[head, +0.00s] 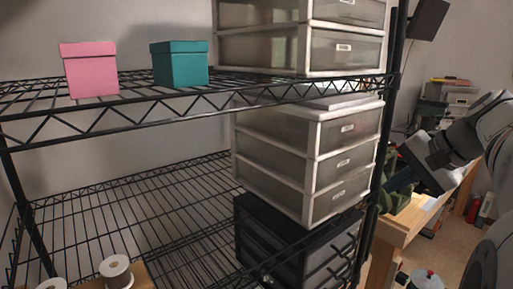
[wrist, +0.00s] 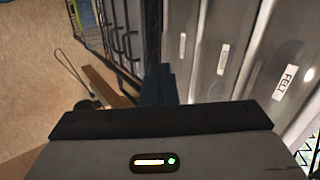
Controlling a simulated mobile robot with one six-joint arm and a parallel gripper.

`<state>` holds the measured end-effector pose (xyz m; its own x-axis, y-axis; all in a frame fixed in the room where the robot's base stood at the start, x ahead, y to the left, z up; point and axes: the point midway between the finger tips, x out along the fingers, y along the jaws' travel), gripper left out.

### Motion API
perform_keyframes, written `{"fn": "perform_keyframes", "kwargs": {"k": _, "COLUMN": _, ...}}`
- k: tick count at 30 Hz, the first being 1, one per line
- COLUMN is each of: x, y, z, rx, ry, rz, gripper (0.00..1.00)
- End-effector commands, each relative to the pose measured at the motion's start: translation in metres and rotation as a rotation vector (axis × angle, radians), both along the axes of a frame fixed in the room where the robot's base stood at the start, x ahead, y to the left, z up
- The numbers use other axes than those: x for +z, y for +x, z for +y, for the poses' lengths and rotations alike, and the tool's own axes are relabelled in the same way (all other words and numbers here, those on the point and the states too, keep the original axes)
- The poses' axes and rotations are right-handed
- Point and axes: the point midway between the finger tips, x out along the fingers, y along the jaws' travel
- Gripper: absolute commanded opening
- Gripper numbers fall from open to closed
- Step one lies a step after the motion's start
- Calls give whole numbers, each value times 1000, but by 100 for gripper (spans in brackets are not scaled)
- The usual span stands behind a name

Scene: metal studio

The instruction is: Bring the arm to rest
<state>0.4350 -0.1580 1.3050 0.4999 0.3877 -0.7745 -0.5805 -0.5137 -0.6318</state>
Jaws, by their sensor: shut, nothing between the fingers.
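My arm comes in at the right of the head view, grey and bent. My gripper (head: 388,185) points left, close to the right side of the shelf's drawer units, and is partly in shadow. In the wrist view my gripper's dark blue fingers (wrist: 160,84) are together with nothing between them. The labelled drawer fronts show just beyond and to the right of the fingers. I cannot tell how much gap there is to the shelf post.
A black wire shelf (head: 120,119) holds a pink box (head: 90,72), a teal box (head: 181,66), white drawer units (head: 308,160) and a black drawer unit (head: 300,245). Spools (head: 117,272) sit low at left. A wooden bench (head: 395,235) stands behind my gripper.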

Motion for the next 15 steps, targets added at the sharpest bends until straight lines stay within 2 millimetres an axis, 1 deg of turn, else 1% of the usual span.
{"fn": "perform_keyframes", "kwargs": {"k": 1, "x": -19, "y": -6, "z": 27, "rx": 55, "ry": -48, "rz": 31, "gripper": 0}}
{"fn": "perform_keyframes", "kwargs": {"k": 2, "x": -32, "y": -11, "z": 40, "rx": 86, "ry": -83, "rz": 50, "gripper": 0}}
{"fn": "perform_keyframes", "kwargs": {"k": 3, "x": -49, "y": -19, "z": 57, "rx": 130, "ry": -134, "rz": 73, "gripper": 0}}
{"fn": "perform_keyframes", "kwargs": {"k": 5, "x": -73, "y": -32, "z": 79, "rx": 200, "ry": -212, "rz": 101, "gripper": 0}}
{"fn": "perform_keyframes", "kwargs": {"k": 6, "x": -89, "y": -42, "z": 92, "rx": 250, "ry": -267, "rz": 114, "gripper": 0}}
{"fn": "perform_keyframes", "kwargs": {"k": 8, "x": -113, "y": -59, "z": 109, "rx": 329, "ry": -350, "rz": 129, "gripper": 0}}
{"fn": "perform_keyframes", "kwargs": {"k": 9, "x": -128, "y": -70, "z": 119, "rx": 384, "ry": -405, "rz": 133, "gripper": 0}}
{"fn": "perform_keyframes", "kwargs": {"k": 10, "x": -138, "y": -78, "z": 125, "rx": 424, "ry": -445, "rz": 134, "gripper": 0}}
{"fn": "perform_keyframes", "kwargs": {"k": 12, "x": -160, "y": -96, "z": 137, "rx": 514, "ry": -531, "rz": 131, "gripper": 0}}
{"fn": "perform_keyframes", "kwargs": {"k": 15, "x": -184, "y": -115, "z": 147, "rx": 622, "ry": -629, "rz": 116, "gripper": 0}}
